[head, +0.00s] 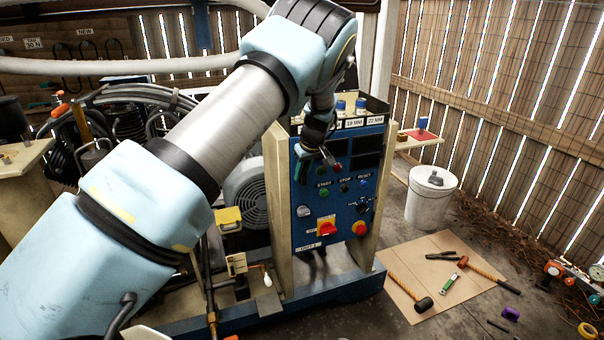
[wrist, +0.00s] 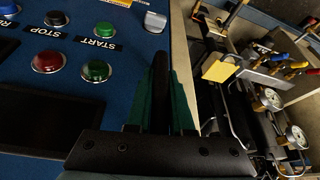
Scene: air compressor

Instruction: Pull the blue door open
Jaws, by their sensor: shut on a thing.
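The blue door (head: 348,215) is the upright front panel of the cream cabinet, with buttons, a red-and-yellow switch and labels. In the wrist view the blue door (wrist: 25,85) fills the left side, with red and green buttons near the fingers. My gripper (head: 303,172) is at the upper left edge of the door. The fingers hide part of that edge. I cannot tell how far the door stands from its frame.
The cream cabinet side (head: 276,200) stands left of the door. The compressor motor (head: 247,192) is further left. A white bucket (head: 430,197) stands on the floor to the right. A cardboard sheet (head: 415,258) with tools lies in front. Floor between cabinet and bucket looks clear.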

